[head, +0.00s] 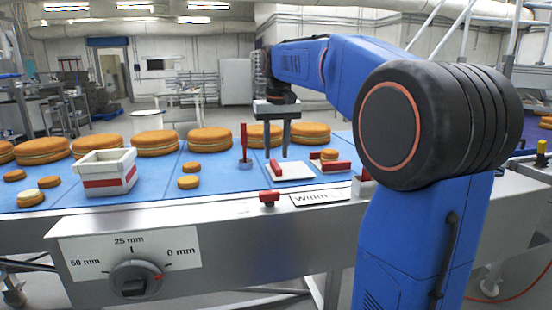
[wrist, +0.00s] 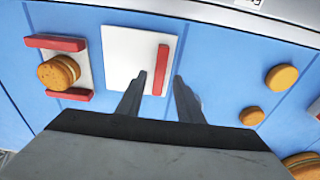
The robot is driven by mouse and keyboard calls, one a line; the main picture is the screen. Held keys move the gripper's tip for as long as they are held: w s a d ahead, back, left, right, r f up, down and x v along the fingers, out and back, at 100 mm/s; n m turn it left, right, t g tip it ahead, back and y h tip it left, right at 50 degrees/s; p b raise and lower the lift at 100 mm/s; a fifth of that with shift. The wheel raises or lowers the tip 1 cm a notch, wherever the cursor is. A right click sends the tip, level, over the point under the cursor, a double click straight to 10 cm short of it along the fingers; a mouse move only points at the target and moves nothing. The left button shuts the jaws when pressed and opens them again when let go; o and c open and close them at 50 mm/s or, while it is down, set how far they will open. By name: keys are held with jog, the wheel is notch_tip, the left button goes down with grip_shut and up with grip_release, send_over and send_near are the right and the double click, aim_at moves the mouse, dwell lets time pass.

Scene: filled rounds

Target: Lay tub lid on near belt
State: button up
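The tub lid (head: 297,173), a flat white square with a red bar handle near one edge, lies flat on the blue belt (head: 222,179). In the wrist view the lid (wrist: 122,62) is upper centre, its handle (wrist: 162,70) upright in the picture. My gripper (head: 276,155) is open and empty, pointing down above the lid. In the wrist view the handle shows between the fingertips of my gripper (wrist: 160,77); the exact gap in height cannot be told. The white tub (head: 106,174) with a red band stands open at the left of the belt.
A small round (head: 328,155) sits between two red bars right of the lid. A red upright handle (head: 244,140) stands to the left. Several large filled rounds (head: 155,143) line the back; small rounds (head: 189,182) lie nearer. A red knob (head: 268,197) is on the front rail.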

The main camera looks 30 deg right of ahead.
notch_tip(320, 180, up, 9)
jog(key=s, duration=0.1)
jog(key=shift+a+f, duration=0.15)
jog(key=shift+f, duration=0.05)
dwell(0.5)
